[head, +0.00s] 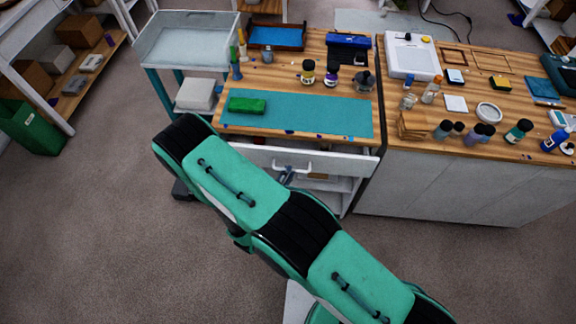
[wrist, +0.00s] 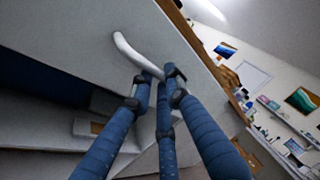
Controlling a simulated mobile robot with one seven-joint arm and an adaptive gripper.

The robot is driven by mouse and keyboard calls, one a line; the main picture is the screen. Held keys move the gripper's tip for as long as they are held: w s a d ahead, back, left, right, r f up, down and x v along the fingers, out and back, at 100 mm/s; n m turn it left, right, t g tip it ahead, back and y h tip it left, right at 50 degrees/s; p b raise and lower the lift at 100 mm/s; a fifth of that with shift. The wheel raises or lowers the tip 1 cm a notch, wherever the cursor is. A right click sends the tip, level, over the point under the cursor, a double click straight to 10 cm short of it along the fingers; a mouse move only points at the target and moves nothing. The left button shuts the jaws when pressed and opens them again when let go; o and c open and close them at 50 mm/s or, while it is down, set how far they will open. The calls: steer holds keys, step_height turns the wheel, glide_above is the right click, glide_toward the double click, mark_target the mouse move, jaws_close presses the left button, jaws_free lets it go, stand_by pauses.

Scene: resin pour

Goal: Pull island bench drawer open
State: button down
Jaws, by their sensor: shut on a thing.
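The island bench drawer (head: 340,163) has a white front below the wooden worktop, and its front fills the upper left of the wrist view (wrist: 75,35). Its pale bar handle (head: 292,166) sits near the middle of the front. In the wrist view the curved handle (wrist: 130,48) runs into my blue-fingered gripper (wrist: 160,84), which is shut on its right end. In the head view my gripper (head: 288,177) is small and partly hidden by my arm. A dark gap shows above the drawer front; I cannot tell how far the drawer is out.
On the bench top lie a teal mat (head: 310,116), a green block (head: 247,105) and several bottles. Open shelves (head: 340,186) are below the drawer. A second bench (head: 450,185) adjoins on the right. A teal-framed cart (head: 180,45) stands at the left. Floor in front is clear.

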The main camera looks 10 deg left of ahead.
steer(key=s+p, duration=0.1)
steer(key=s, duration=1.4)
steer(key=shift+w, duration=0.1)
steer(key=c, duration=1.7)
jaws_free()
steer(key=shift+o, duration=0.2)
steer(key=shift+a+f+p, duration=0.1)
steer(key=shift+a+p, duration=0.05)
steer(key=shift+p, duration=0.15)
step_height(320, 180, up, 7)
steer(key=s+a, duration=0.1)
steer(key=s, duration=0.1)
steer(key=shift+s+f, duration=0.2)
steer(key=shift+s, duration=0.15)
